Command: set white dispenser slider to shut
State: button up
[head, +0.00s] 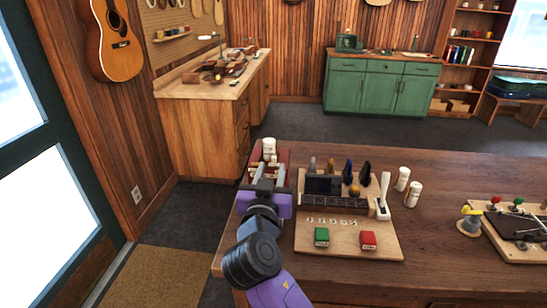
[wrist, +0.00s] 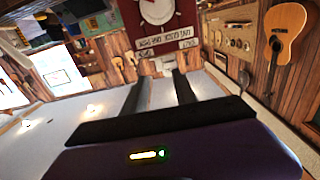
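A red unit (head: 284,156) stands at the table's left back corner, with a white cylinder (head: 269,147) at its top. My gripper (head: 266,172) is in front of it, partly hiding it. In the wrist view a red panel (wrist: 122,20) carries a white round dial and pale lettered labels. A small whitish part (wrist: 164,64) shows below the labels, just beyond the fingertips; I cannot tell whether it is the dispenser's slider or how it is set. My gripper also shows in the wrist view (wrist: 160,77), its two dark fingers apart with nothing seen between them.
The table (head: 450,170) is bare at the back right.

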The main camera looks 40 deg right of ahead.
aim_at(273, 159)
jog(key=shift+p+x, duration=0.65)
jog(key=shift+x, duration=1.85)
grip_shut()
jog(key=shift+a, duration=0.1)
